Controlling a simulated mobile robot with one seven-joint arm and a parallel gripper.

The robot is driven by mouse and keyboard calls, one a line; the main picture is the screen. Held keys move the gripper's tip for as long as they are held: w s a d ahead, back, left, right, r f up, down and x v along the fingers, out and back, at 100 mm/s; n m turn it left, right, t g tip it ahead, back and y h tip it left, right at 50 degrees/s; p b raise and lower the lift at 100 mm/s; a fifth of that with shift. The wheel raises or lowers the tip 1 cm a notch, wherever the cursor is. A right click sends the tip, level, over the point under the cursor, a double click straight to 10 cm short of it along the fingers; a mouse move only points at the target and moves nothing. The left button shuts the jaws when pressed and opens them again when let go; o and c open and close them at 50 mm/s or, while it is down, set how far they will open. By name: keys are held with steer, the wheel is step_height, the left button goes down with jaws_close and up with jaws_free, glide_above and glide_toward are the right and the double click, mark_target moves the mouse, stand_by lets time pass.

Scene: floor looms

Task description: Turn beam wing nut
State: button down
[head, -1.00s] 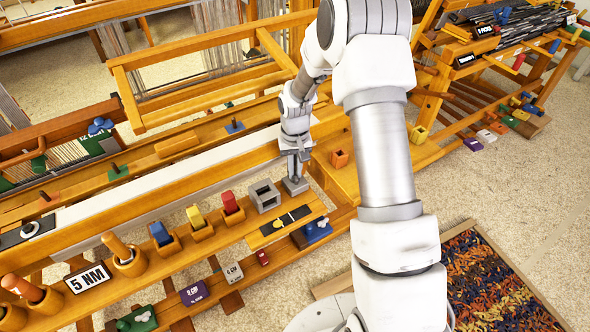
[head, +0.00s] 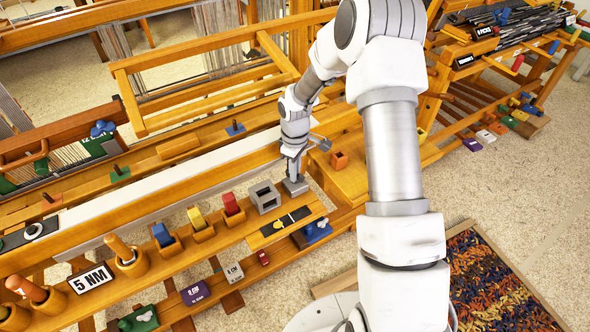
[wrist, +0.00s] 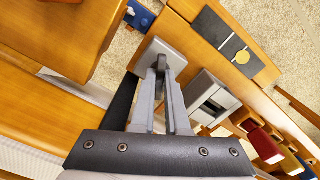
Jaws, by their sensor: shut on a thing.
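My gripper (head: 293,176) points down at a grey block (head: 297,186) at the right end of the front loom beam. In the wrist view my gripper (wrist: 163,70) has its two fingers close together on a small dark grey upright piece (wrist: 164,61), apparently the wing nut. That piece stands on a light grey square plate (wrist: 150,47). The fingers hide most of it, so its wings and angle cannot be made out.
A grey open box (head: 264,196) stands just left of my gripper. A black strip with a yellow disc (head: 279,224) lies in front. Red (head: 231,204) and yellow (head: 197,218) blocks sit in holders farther left. A small orange cup (head: 340,160) is to the right.

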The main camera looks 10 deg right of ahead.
steer(key=shift+n, duration=0.8)
steer(key=c, duration=0.9)
jaws_free()
step_height(320, 180, up, 18)
steer(key=shift+f+p, duration=0.25)
steer(key=shift+p, duration=0.95)
